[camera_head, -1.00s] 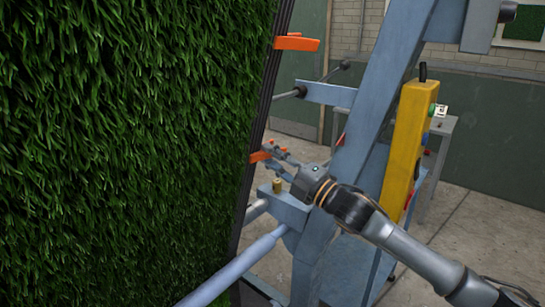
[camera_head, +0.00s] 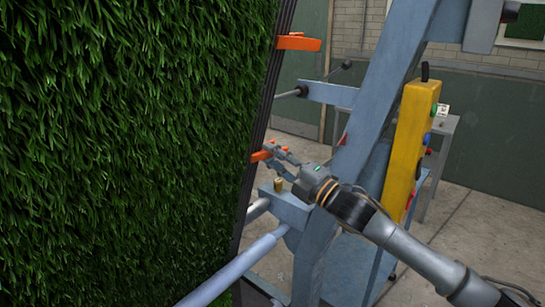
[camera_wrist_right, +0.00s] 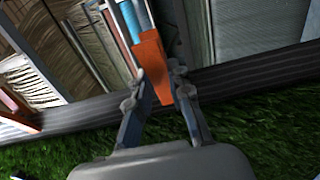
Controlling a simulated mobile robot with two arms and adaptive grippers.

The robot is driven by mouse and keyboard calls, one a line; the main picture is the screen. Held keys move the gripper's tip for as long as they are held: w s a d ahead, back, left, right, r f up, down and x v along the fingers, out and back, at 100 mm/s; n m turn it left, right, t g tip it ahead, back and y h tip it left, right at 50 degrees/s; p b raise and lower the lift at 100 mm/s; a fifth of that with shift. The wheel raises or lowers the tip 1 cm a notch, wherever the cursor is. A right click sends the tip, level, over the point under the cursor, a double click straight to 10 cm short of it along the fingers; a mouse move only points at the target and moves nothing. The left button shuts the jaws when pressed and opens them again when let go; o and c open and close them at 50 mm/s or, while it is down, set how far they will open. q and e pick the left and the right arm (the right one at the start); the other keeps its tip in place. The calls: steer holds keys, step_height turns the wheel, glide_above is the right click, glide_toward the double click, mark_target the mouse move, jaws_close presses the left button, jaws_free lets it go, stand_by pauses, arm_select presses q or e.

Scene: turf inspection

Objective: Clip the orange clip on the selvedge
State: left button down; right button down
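The orange clip (camera_head: 261,156) is at the selvedge (camera_head: 263,115), the dark strip along the turf's right edge. My right gripper (camera_head: 270,153) reaches it from the right. In the right wrist view the orange clip (camera_wrist_right: 156,72) lies between the two fingers of my right gripper (camera_wrist_right: 158,78), which appear closed on its sides. A second orange clip (camera_head: 298,43) sits higher on the selvedge. My left gripper is out of view.
Green turf (camera_head: 120,150) fills the left side. A blue-grey steel frame (camera_head: 375,110) with a yellow control box (camera_head: 406,140) stands to the right. A grey roller or bar (camera_head: 235,270) runs below the gripper. Open concrete floor lies at lower right.

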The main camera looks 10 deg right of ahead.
steer(key=c, duration=1.1)
jaws_free()
steer(key=shift+s+d, duration=0.1)
steer(key=shift+s, duration=0.05)
steer(key=shift+c, duration=0.2)
steer(key=shift+r, duration=0.1)
